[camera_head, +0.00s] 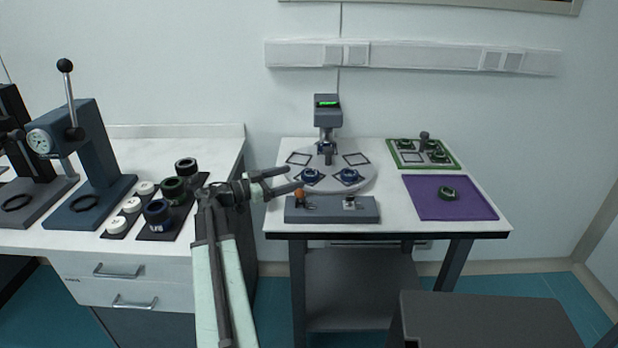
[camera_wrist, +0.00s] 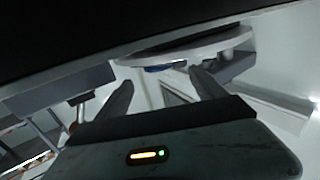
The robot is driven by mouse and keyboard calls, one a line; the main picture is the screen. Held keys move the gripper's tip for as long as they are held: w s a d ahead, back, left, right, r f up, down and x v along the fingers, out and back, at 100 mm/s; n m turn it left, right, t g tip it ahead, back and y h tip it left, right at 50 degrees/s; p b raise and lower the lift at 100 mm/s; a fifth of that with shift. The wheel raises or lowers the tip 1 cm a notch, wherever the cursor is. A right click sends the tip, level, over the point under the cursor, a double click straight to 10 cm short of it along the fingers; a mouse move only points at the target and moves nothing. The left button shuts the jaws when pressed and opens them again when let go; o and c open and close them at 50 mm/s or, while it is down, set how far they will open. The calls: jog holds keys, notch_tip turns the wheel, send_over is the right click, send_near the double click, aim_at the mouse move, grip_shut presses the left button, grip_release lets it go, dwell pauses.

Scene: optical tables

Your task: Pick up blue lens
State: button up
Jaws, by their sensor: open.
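Two blue lenses rest on the round light turntable (camera_head: 330,160) on the right table. The left blue lens (camera_head: 310,176) is nearest my gripper; the right blue lens (camera_head: 349,176) sits beside it. My gripper (camera_head: 293,179) is open and empty, its fingers pointing right at the turntable's left edge, just left of the left lens. In the wrist view, a blue patch (camera_wrist: 158,69) shows at the disc's rim, between and beyond the open fingers (camera_wrist: 161,79). Its details are too small to tell which lens it is.
A grey block (camera_head: 332,210) with an orange-topped part stands at the table's front. A grey device (camera_head: 327,115) stands behind the turntable. A purple mat (camera_head: 465,205) and green-edged tray (camera_head: 423,164) lie right. Presses and dark cylinders stand on the left bench (camera_head: 215,151).

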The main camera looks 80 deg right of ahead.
aim_at(302, 175)
jog(key=x, duration=0.5)
jog(key=shift+s+d+f, duration=0.15)
jog(key=shift+s+f, duration=0.05)
jog(key=shift+s, duration=0.05)
jog(key=c, duration=1.5)
